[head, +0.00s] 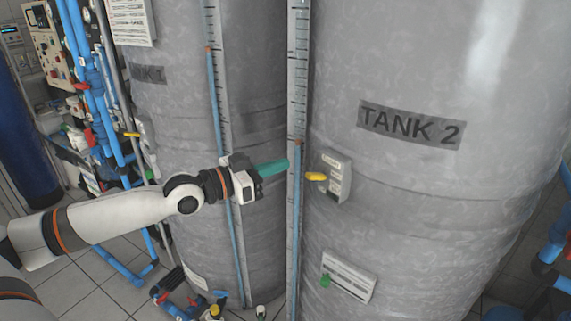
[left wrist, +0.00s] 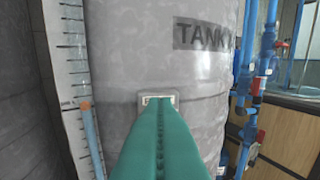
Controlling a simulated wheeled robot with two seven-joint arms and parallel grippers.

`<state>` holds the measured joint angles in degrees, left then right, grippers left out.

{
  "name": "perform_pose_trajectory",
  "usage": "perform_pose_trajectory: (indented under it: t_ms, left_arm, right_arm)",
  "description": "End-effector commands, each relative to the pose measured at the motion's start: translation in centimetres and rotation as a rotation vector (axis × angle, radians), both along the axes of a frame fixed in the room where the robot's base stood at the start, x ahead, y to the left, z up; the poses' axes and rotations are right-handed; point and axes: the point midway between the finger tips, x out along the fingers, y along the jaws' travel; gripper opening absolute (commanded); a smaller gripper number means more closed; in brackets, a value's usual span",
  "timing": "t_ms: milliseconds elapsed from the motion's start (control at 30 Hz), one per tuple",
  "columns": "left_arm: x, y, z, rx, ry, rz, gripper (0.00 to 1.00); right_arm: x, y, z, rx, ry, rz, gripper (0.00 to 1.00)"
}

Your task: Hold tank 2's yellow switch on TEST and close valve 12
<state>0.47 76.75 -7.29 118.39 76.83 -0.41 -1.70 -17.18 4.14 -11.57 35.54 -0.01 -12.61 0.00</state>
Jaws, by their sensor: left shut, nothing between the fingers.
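Tank 2 (head: 440,190) is a large grey mottled cylinder with a dark "TANK 2" label (head: 411,125). Its yellow switch (head: 316,177) sticks out to the left from a small pale box (head: 339,172). My left gripper (head: 286,165), with green fingers, is shut and empty just left of the yellow switch, apparently apart from it. In the left wrist view the shut green fingers (left wrist: 162,125) point at the tank and cover most of the switch box (left wrist: 159,99); the yellow switch is hidden there. I cannot tell which valve is valve 12. My right gripper is out of view.
A clear gauge tube with a scale (head: 297,120) stands close to my left fingers. Tank 1 (head: 180,110) is at left. A lower panel with a green knob (head: 347,277) sits below the switch. Blue pipes with red handles (left wrist: 260,85) run right of the tank.

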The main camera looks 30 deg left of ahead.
Motion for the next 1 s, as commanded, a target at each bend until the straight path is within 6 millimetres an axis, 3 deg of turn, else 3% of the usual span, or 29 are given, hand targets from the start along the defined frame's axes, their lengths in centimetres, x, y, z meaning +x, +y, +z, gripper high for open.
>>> perform_pose_trajectory:
  t_ms: [267,600,1000]
  left_arm:
    - [2.4,-1.5,0.0,-0.008,-0.007,-0.003,0.0]
    - [7.6,-4.3,-1.6,-0.004,-0.001,0.0,0.0]
    - [8.6,-4.8,-2.0,0.001,0.0,0.0,0.0]
  right_arm:
    - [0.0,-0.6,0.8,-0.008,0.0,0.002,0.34]
    - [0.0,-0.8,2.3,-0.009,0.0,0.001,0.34]
    - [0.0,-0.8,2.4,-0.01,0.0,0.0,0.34]
